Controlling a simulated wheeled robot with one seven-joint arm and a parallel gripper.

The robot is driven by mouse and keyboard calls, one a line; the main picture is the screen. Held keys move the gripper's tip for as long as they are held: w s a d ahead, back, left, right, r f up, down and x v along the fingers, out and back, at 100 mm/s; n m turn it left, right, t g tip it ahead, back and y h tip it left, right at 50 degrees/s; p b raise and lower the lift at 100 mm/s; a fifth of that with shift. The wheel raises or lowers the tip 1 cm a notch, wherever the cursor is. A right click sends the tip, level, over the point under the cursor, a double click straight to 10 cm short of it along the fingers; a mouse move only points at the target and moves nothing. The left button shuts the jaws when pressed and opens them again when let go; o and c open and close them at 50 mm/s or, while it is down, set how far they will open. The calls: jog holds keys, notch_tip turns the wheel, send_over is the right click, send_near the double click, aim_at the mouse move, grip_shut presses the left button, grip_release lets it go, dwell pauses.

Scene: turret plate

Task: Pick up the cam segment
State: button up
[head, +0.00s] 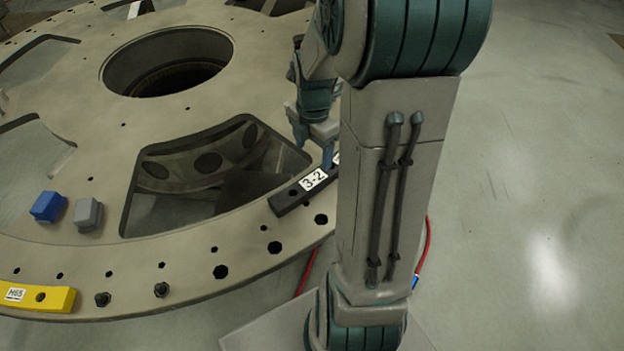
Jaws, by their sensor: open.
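A dark bar-like segment (290,198) with a white label reading "3-2" lies near the rim of the turret plate (190,262); it looks like the cam segment. Its right part is hidden behind my arm. My gripper (318,148) points down at the segment's far side, close to the label. The gripper is open, and part of it is hidden by my arm. I cannot tell whether the fingers touch the segment or stand around it.
A yellow labelled bar (55,299) lies on the rim at the lower left, with bolts beside it. A blue block (47,206) and a grey block (88,214) sit on the plate. The plate has large cutouts and a round central opening (167,62). Floor at right is clear.

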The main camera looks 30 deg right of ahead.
aim_at(313, 179)
notch_tip(313, 179, down, 11)
jog(key=shift+r+p, duration=0.1)
jog(key=shift+p, duration=0.3)
jog(key=c, duration=1.3)
